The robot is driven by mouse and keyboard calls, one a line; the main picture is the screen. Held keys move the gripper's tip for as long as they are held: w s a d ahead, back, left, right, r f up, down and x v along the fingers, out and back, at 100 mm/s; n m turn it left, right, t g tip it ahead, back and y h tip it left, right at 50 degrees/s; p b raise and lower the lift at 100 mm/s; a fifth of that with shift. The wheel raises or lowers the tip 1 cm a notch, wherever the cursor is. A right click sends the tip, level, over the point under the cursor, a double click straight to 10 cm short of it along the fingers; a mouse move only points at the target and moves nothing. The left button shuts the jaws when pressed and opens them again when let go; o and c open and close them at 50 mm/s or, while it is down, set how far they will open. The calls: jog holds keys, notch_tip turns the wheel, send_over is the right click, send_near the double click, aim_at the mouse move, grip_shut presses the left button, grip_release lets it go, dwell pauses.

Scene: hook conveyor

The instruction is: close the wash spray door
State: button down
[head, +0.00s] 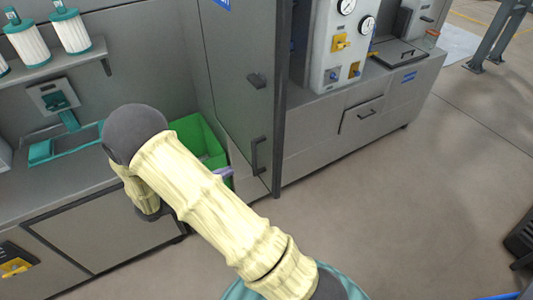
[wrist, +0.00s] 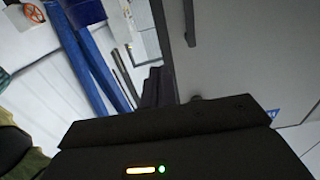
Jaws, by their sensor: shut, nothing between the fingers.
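A tall grey door panel (head: 236,75), which I take for the wash spray door, stands near the middle of the head view. In the wrist view a grey panel (wrist: 235,60), seemingly the same door, fills the right side, with a dark handle (wrist: 190,22). My gripper (wrist: 153,82) is shut and empty, its dark purple fingers close to the panel's edge; contact cannot be told. In the head view my arm hides most of the gripper.
A green bin (head: 192,133) stands left of the door, partly behind my arm. A grey counter (head: 330,135) with a gauge panel (head: 333,45) runs right of it. A shelf (head: 60,58) with white filter cartridges hangs at left. The floor (head: 400,210) at right is clear.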

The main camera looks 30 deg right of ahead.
aim_at(276, 150)
jog(key=d+p, duration=0.2)
jog(key=d, duration=0.2)
jog(key=d+p, duration=0.2)
jog(key=d, duration=0.3)
jog(key=d+p, duration=0.2)
jog(key=d, duration=0.2)
jog(key=shift+w+d+r, duration=0.15)
jog(key=shift+w+d, duration=0.1)
jog(key=shift+w, duration=0.05)
jog(key=shift+d, duration=0.3)
